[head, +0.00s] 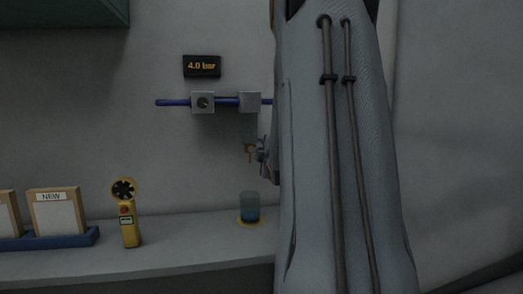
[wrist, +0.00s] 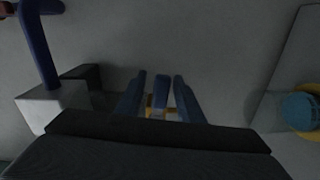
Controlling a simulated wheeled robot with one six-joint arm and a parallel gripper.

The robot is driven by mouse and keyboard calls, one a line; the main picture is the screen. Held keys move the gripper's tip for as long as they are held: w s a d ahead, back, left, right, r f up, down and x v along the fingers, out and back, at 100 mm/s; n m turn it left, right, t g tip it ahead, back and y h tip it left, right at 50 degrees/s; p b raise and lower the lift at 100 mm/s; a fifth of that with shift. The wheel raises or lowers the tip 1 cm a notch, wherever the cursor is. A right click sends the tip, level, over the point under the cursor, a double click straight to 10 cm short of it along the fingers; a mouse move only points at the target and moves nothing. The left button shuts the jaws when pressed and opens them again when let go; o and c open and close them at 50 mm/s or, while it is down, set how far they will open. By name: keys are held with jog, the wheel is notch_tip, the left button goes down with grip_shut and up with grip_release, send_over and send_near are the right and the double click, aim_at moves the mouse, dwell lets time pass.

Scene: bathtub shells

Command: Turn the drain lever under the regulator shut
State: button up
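The regulator (head: 250,102) is a grey block on a blue pipe, partly hidden by my arm. Under it a small brass drain fitting (head: 249,148) shows beside my gripper (head: 263,157), which my arm mostly hides. In the wrist view my gripper (wrist: 161,97) has its two blue-grey fingers on either side of a narrow blue piece (wrist: 160,88), which looks like the drain lever. A slim gap shows on each side of that piece. A bit of brass (wrist: 158,112) shows behind the fingers. The regulator's block (wrist: 45,105) is at the left of the wrist view.
A cup of blue liquid (head: 249,212) stands on a yellow ring below the fitting. A display (head: 202,66) reads 4.0 bar. A second grey block (head: 202,102) sits on the pipe. A yellow handheld meter (head: 128,230) and a box marked NEW (head: 57,212) are at left.

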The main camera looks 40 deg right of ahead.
jog(key=v, duration=0.6)
jog(key=shift+s, duration=0.25)
jog(key=shift+a, duration=0.1)
